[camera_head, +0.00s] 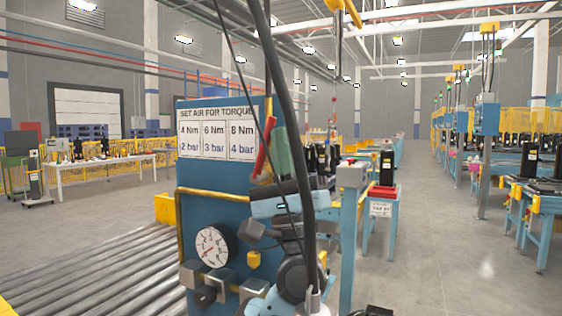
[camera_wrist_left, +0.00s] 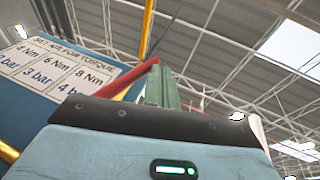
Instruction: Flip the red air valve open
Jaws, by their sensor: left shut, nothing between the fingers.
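The red air valve handle (camera_head: 265,147) stands steeply, leaning a little right at its top, by the right edge of the blue panel (camera_head: 222,178). In the left wrist view the red handle (camera_wrist_left: 128,79) runs up to the right. My left gripper (camera_head: 281,150) points up, with its green fingers shut and empty just right of the handle. The fingers also show in the wrist view (camera_wrist_left: 163,87), close beside the handle's upper end. I cannot tell whether they touch it. The handle's lower end and pivot are largely hidden. My right gripper is not in view.
The panel carries a torque and pressure sign (camera_head: 217,134), a round gauge (camera_head: 213,246) and a yellow pipe (camera_head: 213,194). Dark hoses hang in front of my left gripper. A roller conveyor (camera_head: 100,275) lies left; open floor (camera_head: 440,260) lies right.

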